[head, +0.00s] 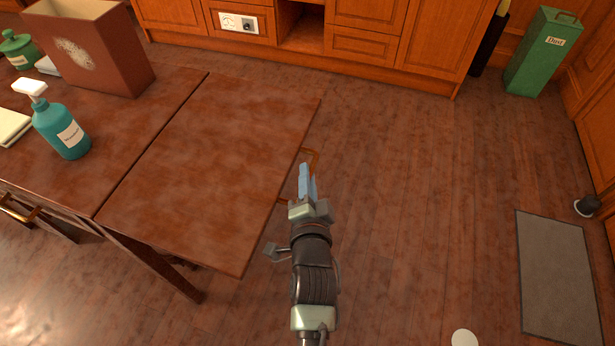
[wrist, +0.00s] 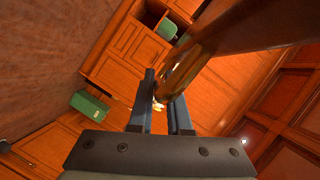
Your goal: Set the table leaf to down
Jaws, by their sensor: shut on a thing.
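The table leaf (head: 215,165) is a brown mottled panel on the right side of the table (head: 120,115). A dark seam divides them, and the leaf looks raised, about level with the tabletop. A brass-coloured loop handle (head: 313,158) sticks out from the leaf's right edge. My gripper (head: 306,182) is at that edge, with its blue-grey fingers against the handle. In the wrist view the fingers (wrist: 160,105) are shut on the handle (wrist: 182,72), below the dark underside or edge of the leaf (wrist: 260,35). The exact contact is partly hidden.
Wooden cabinets (head: 360,45) line the back. A green bin (head: 542,52) and a grey mat (head: 558,275) are to the right.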

